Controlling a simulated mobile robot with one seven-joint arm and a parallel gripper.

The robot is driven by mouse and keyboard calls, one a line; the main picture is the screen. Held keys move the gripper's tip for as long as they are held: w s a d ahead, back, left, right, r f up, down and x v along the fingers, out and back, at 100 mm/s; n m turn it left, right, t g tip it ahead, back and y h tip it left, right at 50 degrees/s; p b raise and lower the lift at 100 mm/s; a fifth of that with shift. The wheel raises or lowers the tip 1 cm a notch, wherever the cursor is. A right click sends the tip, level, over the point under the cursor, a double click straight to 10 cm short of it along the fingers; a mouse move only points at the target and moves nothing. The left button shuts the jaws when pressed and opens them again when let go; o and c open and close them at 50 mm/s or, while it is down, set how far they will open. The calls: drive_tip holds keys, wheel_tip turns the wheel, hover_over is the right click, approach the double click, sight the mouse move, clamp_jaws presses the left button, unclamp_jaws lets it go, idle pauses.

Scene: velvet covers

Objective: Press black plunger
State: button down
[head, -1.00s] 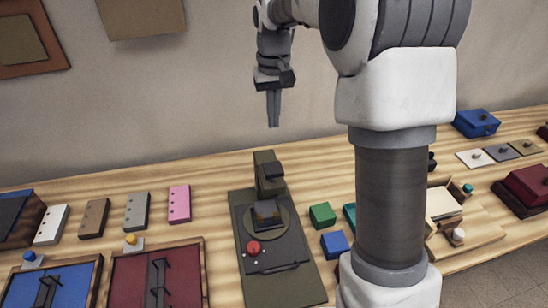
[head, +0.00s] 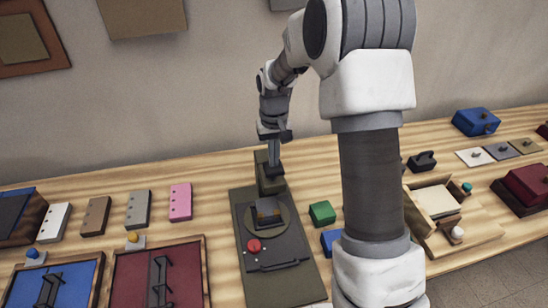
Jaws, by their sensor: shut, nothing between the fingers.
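An olive press-like device (head: 270,283) stands on the wooden table in the middle of the head view. A post rises at its back, and a dark piece that looks like the black plunger (head: 266,169) juts from it. Below is a round plate (head: 285,221) with a small dark block (head: 267,208) on it. A red knob (head: 254,245) and a dark bar handle (head: 279,265) are nearer the front. My gripper (head: 274,162) points down with its fingers together and empty, its tips at the plunger. I cannot tell whether they touch it.
A green block (head: 322,212) and a blue block (head: 333,239) lie right of the device. Pink, grey, brown and white plates stand to the left, behind a red panel (head: 130,285) and a blue panel (head: 75,285). My own arm hides part of the table on the right.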

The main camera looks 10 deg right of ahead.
sight(275, 169)
drive_tip(key=shift+f, duration=0.3)
wheel_tip(275, 169, down, 3)
drive_tip(key=shift+f+b, duration=0.2)
drive_tip(key=shift+b, duration=1)
drive_tip(key=shift+s+f, duration=0.15)
drive_tip(key=shift+s, duration=0.05)
drive_tip(key=shift+r+p, duration=0.4)
drive_tip(key=shift+r, duration=0.05)
wheel_tip(275, 169, up, 14)
drive_tip(key=p, duration=0.1)
drive_tip(key=shift+w, duration=0.2)
